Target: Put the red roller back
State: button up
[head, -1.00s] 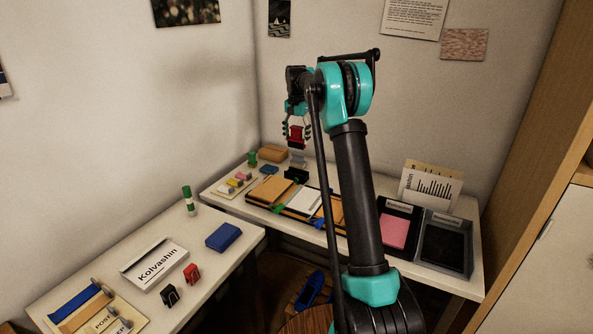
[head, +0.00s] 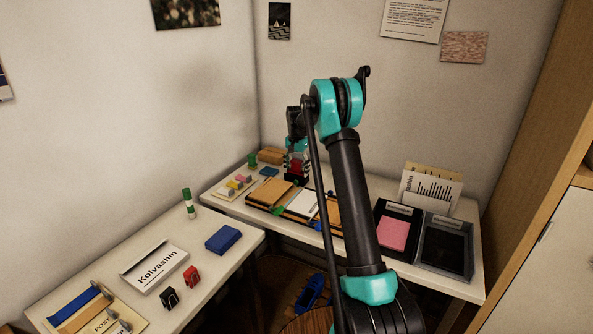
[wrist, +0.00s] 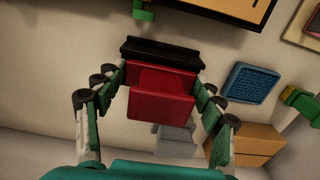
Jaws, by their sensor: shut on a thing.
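My gripper (head: 296,163) is low over the back table and shut on the red roller (wrist: 160,97). In the wrist view its fingers (wrist: 164,86) press the roller from both sides. In the head view only a little of the red shows between the fingers. A black stand (wrist: 160,52) is right by the roller's edge in the wrist view. I cannot tell whether the roller touches it or rests in it. A grey stepped piece (wrist: 175,140) is on the other side of the roller, partly hidden by it.
A blue pad (wrist: 248,83), a brown block (wrist: 245,145) and a green piece (wrist: 303,101) are close by on the right in the wrist view. Wooden-edged trays (head: 270,193) lie in front of my gripper. Dark trays (head: 445,245) stand farther right.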

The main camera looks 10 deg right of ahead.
jog(key=o, duration=1.2)
jog(key=shift+f, duration=0.1)
jog(key=shift+c, duration=0.2)
